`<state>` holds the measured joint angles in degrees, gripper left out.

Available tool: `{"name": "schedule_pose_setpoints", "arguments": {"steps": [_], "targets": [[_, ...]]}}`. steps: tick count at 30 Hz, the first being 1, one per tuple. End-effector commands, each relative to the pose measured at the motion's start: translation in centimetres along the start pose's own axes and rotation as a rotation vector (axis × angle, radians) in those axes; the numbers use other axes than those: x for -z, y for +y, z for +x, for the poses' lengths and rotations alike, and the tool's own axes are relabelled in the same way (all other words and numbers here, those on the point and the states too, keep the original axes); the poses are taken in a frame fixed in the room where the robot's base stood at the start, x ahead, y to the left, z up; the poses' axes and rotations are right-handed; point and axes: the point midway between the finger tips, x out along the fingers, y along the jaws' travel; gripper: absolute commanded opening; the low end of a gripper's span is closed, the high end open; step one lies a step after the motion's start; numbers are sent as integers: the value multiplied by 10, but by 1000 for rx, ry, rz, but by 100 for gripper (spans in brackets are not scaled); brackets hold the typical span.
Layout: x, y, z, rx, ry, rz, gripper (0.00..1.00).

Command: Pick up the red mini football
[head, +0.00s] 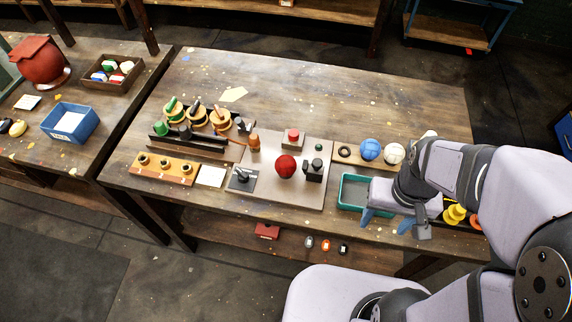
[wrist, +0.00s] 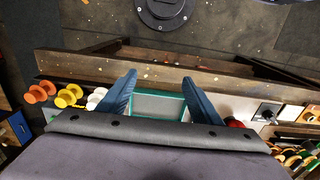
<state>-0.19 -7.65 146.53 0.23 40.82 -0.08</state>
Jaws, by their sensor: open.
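The red mini football (head: 285,166) sits on a light grey board (head: 262,193) near the middle of the table, just left of a small black device. In the wrist view, a red rounded patch (wrist: 235,123) shows at the right, partly hidden by my gripper; it looks like the same ball. My gripper (head: 386,222) is open and empty, with its blue fingers spread. It is to the right of the ball, by the teal tray at the table's front edge. The wrist view shows both fingers (wrist: 160,80) apart with the teal tray between them.
The teal tray (head: 344,193) stands right of the board. A blue ball (head: 369,149) and a white ball (head: 393,153) lie behind it. A red-topped block (head: 293,137) and a black device (head: 314,170) stand close to the red ball. The back of the table is mostly clear.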

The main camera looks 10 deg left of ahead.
Motion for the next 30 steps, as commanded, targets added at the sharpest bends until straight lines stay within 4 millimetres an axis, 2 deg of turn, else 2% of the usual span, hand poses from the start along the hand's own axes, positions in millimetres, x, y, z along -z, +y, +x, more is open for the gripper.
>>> {"name": "schedule_pose_setpoints", "arguments": {"steps": [2,5,8,11,12,15,18,21,23,26,30], "targets": [[10,-8,1,16,21,-3,58],[36,-30,2,60,85,-3,58],[80,-70,1,132,192,8,58],[134,-125,-3,222,331,38,58],[156,-149,-6,258,391,60,58],[204,-208,-13,336,540,133,58],[237,-259,-17,384,674,229,58],[254,-300,-14,396,789,337,58],[255,-319,-10,385,851,408,58],[243,-342,4,334,942,518,58],[204,-355,27,218,1038,648,58]]}}
